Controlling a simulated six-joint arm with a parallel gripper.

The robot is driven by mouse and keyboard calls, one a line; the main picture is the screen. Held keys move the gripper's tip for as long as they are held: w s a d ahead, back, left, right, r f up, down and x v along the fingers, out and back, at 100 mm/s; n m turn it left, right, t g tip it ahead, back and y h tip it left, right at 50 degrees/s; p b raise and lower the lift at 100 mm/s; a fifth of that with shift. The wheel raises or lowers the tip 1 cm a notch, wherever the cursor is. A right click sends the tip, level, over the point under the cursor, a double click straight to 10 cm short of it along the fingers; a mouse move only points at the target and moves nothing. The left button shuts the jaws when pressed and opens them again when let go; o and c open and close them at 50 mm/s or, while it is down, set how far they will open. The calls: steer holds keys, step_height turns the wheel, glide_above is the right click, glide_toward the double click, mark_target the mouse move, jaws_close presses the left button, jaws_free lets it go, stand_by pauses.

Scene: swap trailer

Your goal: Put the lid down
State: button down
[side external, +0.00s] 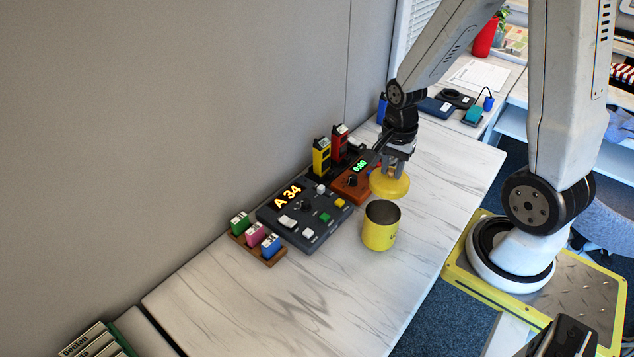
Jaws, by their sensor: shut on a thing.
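A yellow round lid (389,187) hangs level or nearly so in my gripper (394,169), which is shut on its top. The lid is above the table, a little behind and above a yellow canister (381,231). The canister stands upright and open on the white marbled table, and its dark inside shows. The lid and the canister are apart. The exact grip on the lid is too small to make out.
Left of the canister is a dark control panel (310,228) with a lit display. A wooden box with a green timer (353,181) sits beside the lid. Yellow (321,157) and red (339,143) handsets stand behind. The table (330,300) is clear in front.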

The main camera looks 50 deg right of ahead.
steer(key=d+f+m, duration=0.1)
steer(key=d+f, duration=0.9)
steer(key=f, duration=0.1)
steer(key=shift+s+d, duration=0.3)
steer(key=shift+d, duration=0.1)
steer(key=shift+f, duration=0.15)
steer(key=shift+f, duration=2.1)
steer(key=shift+f, duration=0.15)
steer(key=shift+f, duration=1.65)
steer(key=shift+f, duration=0.15)
